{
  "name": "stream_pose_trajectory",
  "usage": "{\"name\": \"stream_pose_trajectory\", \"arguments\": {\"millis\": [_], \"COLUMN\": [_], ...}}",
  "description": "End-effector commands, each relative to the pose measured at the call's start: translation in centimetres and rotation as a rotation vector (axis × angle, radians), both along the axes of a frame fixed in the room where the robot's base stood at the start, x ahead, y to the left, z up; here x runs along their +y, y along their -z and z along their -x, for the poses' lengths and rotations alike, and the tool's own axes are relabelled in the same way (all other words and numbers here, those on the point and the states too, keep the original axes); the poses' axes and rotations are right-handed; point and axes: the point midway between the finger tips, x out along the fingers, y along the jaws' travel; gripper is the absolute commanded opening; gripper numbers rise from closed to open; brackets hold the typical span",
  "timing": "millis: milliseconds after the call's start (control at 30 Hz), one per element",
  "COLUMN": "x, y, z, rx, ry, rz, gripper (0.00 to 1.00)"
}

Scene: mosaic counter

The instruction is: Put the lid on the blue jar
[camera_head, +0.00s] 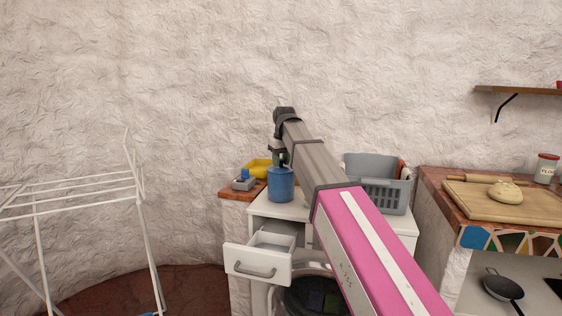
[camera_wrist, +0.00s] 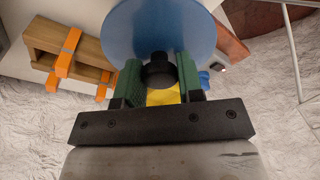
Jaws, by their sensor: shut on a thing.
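The blue jar (camera_head: 280,186) stands upright on the white cabinet top. My gripper (camera_head: 278,158) is directly above it, pointing down. In the wrist view my gripper (camera_wrist: 158,80) has its green fingers shut on the black knob (camera_wrist: 158,70) of the round blue lid (camera_wrist: 160,28). The lid hides the jar from the wrist camera. In the head view the lid is at the jar's top, but I cannot tell whether it rests on the rim or hangs just above it.
A yellow bowl (camera_head: 257,168) and a small grey-and-blue item (camera_head: 243,181) are left of the jar. A grey basket (camera_head: 385,192) stands right. An open drawer (camera_head: 258,264) juts out below. A white drying rack (camera_head: 75,200) stands far left.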

Motion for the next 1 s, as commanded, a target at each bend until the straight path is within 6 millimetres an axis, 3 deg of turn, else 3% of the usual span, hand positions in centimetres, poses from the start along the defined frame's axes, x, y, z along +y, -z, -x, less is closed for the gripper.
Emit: {"name": "stream_pose_trajectory", "arguments": {"millis": [333,367,433,667,733,1000], "x": [0.01,0.01,0.01,0.00,0.00,0.00], "y": [0.10,0.10,0.10,0.11,0.11,0.10], "z": [-0.01,-0.01,-0.01,0.00,0.00,0.00], "rx": [0.000,0.000,0.000,0.000,0.000,0.000], "ry": [0.000,0.000,0.000,0.000,0.000,0.000], "rz": [0.000,0.000,0.000,0.000,0.000,0.000], "gripper": [0.10,0.38,0.60,0.68,0.90,0.90]}}
